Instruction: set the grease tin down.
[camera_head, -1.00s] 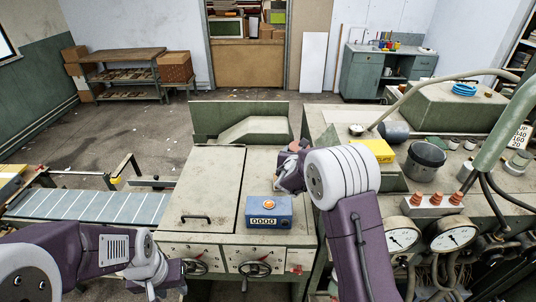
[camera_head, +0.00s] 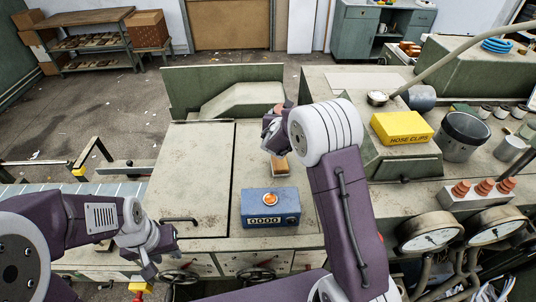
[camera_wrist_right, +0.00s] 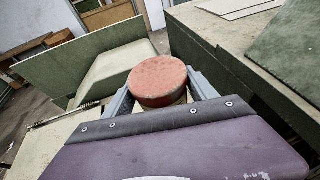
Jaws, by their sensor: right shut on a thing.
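The grease tin, with a round, worn red lid (camera_wrist_right: 158,82), sits between the fingers of my right gripper (camera_wrist_right: 160,92) in the right wrist view. That gripper is shut on it; the lower part of the tin is mostly hidden behind the gripper body. In the head view my right gripper (camera_head: 272,135) is over the back right of the pale machine top, largely covered by its own wrist, with a bit of red (camera_head: 279,107) showing. My left gripper (camera_head: 156,255) is at the machine's front left edge, holding nothing that I can see; its finger gap is unclear.
A blue counter box (camera_head: 270,207) with an orange button stands on the machine top (camera_head: 190,180). A yellow hose-clips box (camera_head: 400,127) and a dark bucket (camera_head: 463,135) stand on the right bench. The left panel is mostly clear.

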